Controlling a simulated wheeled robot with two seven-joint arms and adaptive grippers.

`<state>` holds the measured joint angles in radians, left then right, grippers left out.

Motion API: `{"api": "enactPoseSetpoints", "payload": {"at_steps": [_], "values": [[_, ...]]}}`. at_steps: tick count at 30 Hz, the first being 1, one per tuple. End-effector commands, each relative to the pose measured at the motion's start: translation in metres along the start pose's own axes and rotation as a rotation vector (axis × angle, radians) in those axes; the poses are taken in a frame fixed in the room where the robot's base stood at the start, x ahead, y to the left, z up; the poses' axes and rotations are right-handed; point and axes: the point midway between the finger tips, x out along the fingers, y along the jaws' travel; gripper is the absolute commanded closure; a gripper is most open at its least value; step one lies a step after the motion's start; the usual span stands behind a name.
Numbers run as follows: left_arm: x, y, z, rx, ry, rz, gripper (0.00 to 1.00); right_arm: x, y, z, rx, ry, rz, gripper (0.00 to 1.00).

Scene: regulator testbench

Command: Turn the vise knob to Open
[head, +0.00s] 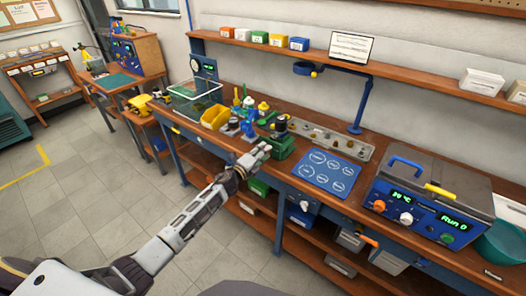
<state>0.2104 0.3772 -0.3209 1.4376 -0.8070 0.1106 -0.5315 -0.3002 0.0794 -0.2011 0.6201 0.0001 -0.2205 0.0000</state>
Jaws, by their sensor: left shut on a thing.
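The green vise (286,146) stands at the front edge of the wooden bench, with a dark part (281,126) with a light top upright in it. My left gripper (265,148) reaches in from the lower left and is shut at the vise's front left side, on what looks like the vise knob. The knob itself is hidden by the fingers, so its setting cannot be read. My right gripper is not in view.
Left of the vise are a yellow bin (214,117) and several small blue, green and yellow parts. Right are a metal tray (335,143), a blue mat (326,172) and a blue test unit (428,208). A blue magnifier lamp (359,110) rises behind. The floor in front is clear.

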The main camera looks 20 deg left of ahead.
Motion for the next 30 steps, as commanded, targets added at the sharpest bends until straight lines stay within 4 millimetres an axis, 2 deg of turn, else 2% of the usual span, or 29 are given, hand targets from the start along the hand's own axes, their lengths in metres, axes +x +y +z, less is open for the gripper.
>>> {"api": "enactPoseSetpoints", "payload": {"at_steps": [17,30], "values": [[0.0,0.001,0.0,-0.55,-0.002,0.003,0.89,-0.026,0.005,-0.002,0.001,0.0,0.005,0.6],[0.0,0.002,-0.001,-0.966,-0.003,0.003,0.89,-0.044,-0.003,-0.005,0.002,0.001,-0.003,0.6]]}}
